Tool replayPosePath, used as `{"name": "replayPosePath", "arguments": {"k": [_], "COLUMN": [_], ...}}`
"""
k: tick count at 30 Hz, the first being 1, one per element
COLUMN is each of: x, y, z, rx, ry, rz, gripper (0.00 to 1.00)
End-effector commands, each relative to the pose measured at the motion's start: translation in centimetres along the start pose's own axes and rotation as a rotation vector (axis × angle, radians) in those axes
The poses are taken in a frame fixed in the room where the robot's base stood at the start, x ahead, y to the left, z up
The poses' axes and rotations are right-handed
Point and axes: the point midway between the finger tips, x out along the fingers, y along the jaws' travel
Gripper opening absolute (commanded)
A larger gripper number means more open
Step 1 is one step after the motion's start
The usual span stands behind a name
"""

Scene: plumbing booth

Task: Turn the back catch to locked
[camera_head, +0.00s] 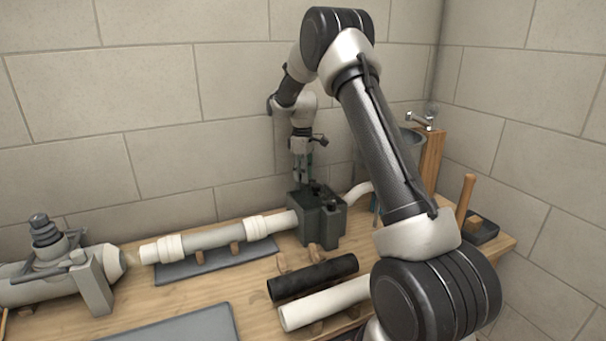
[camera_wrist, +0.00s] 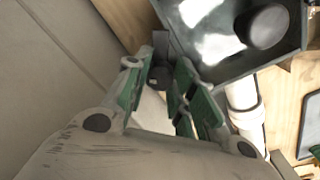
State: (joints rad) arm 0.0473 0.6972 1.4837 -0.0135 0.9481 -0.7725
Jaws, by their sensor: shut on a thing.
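A dark grey-green box (camera_head: 322,226) stands on the bench near the back wall, with dark fittings on its lid. My gripper (camera_head: 303,180) points down at the back left edge of the lid. In the wrist view, the green-padded fingers of my gripper (camera_wrist: 160,78) are shut on a small dark piece, the back catch (camera_wrist: 158,76), beside the box (camera_wrist: 222,62). The fingers hide part of the catch. I cannot tell from these views how far it is turned. A round black knob (camera_wrist: 268,26) sits on the lid, apart from the fingers.
A white pipe (camera_head: 215,239) meets the box from the left. A black pipe (camera_head: 313,278) and a white pipe (camera_head: 325,303) lie in front. A tray with a wooden-handled tool (camera_head: 466,195) is at the right. The wall is close behind my gripper.

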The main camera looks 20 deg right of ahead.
Motion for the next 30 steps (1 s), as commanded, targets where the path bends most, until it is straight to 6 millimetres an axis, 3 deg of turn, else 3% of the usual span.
{"name": "replayPosePath", "arguments": {"k": [8, 30], "x": [0.39, 0.56], "y": [-0.15, -0.22], "z": [0.08, 0.13], "rx": [0.143, 0.830], "ry": [-0.006, -0.021], "rz": [-0.005, -0.006], "gripper": [0.01, 0.01]}}
